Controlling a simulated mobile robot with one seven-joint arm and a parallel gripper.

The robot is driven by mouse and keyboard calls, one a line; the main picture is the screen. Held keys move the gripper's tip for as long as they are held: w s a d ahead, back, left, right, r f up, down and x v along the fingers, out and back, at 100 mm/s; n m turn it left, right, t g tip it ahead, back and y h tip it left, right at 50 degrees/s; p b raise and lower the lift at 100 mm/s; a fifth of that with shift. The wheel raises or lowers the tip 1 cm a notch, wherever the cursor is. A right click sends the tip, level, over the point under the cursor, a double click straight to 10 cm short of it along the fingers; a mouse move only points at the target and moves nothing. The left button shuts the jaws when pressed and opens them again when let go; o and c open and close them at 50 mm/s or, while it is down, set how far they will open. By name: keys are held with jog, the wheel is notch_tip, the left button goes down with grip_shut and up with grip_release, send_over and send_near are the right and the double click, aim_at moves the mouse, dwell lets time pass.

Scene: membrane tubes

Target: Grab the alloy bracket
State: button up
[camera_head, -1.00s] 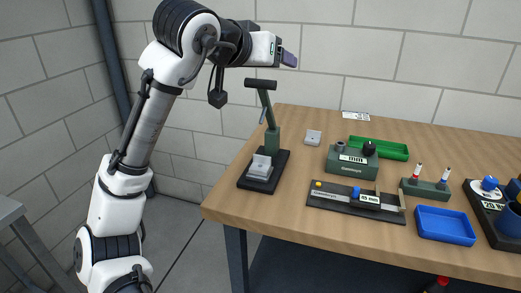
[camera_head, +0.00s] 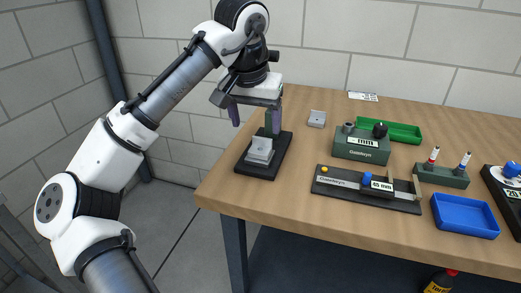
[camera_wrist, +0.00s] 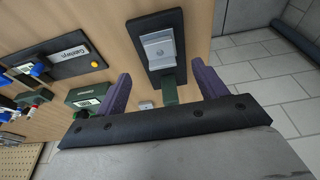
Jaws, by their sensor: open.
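A light grey metal bracket (camera_head: 260,150) sits on the black base of a green-columned stand (camera_head: 262,171) at the table's left end. In the wrist view the bracket (camera_wrist: 158,47) lies ahead of the fingers, roughly between their lines. A second small grey bracket-like piece (camera_head: 317,118) lies on the table behind; I cannot tell which one is the alloy bracket. My gripper (camera_head: 255,118) points downward above the stand, open and empty, its purple fingers apart. The gripper (camera_wrist: 162,76) hides part of the stand's column in the head view.
Right of the stand are a green labelled box (camera_head: 362,149), a green tray (camera_head: 402,132), a black slide gauge (camera_head: 340,181) and a blue tray (camera_head: 465,216). The stand's green column (camera_wrist: 174,91) rises close to the fingers. Bare wood lies between the stand and the gauge.

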aim_at(260, 149)
jog(key=x, duration=0.8)
jog(key=shift+w+f, duration=0.15)
jog(key=shift+w, duration=0.15)
jog(key=c, duration=1.2)
jog(key=shift+o, duration=0.2)
